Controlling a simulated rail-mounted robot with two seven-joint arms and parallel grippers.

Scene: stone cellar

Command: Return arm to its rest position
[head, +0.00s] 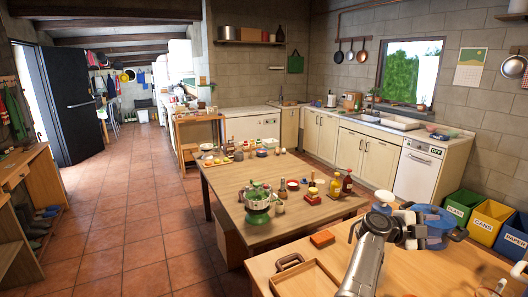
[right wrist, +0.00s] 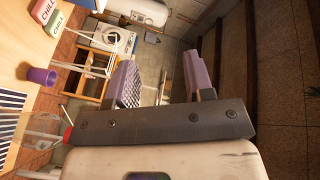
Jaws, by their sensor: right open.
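My right arm (head: 366,262) rises from the bottom of the head view and bends to the right over the near wooden table (head: 300,262). My right gripper (head: 459,234) is at the end of that arm, small and partly mixed with a blue round thing behind it. In the right wrist view the right gripper (right wrist: 162,84) shows two purple-grey fingers set wide apart, with nothing between them. My left gripper is in neither view.
A purple cup (right wrist: 41,76), chili boxes (right wrist: 54,18) and a clear glass vessel (right wrist: 38,128) show in the right wrist view, left of the fingers. An orange block (head: 322,239) and a wooden tray (head: 303,281) lie on the near table. Recycling bins (head: 487,221) stand right.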

